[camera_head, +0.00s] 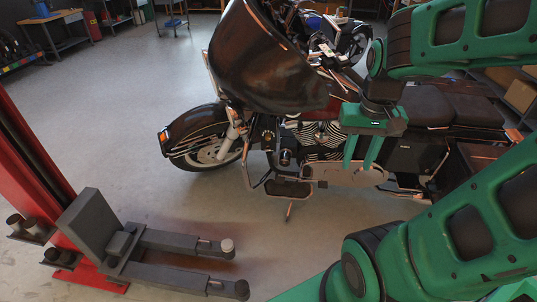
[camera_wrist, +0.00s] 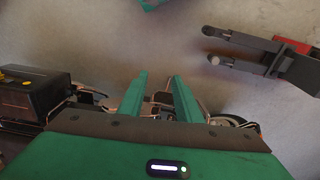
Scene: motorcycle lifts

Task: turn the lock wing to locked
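I cannot pick out a lock wing in either view. My gripper (camera_head: 358,165) hangs fingers-down in front of the motorcycle's side in the head view, near its engine and footboard. In the wrist view, the two green fingers of my gripper (camera_wrist: 160,77) stand apart with nothing held between them. The motorcycle lift (camera_head: 88,231) stands at the lower left of the head view, well away from my gripper, with a grey carriage and two fork arms. It also shows at the upper right of the wrist view (camera_wrist: 288,68).
A dark red motorcycle (camera_head: 262,62) stands upright in the middle, close behind my gripper. The lift's red column (camera_head: 32,150) rises at the left. A workbench (camera_head: 52,18) and a small trolley (camera_head: 172,10) stand at the back. The grey floor (camera_head: 110,110) between lift and motorcycle is clear.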

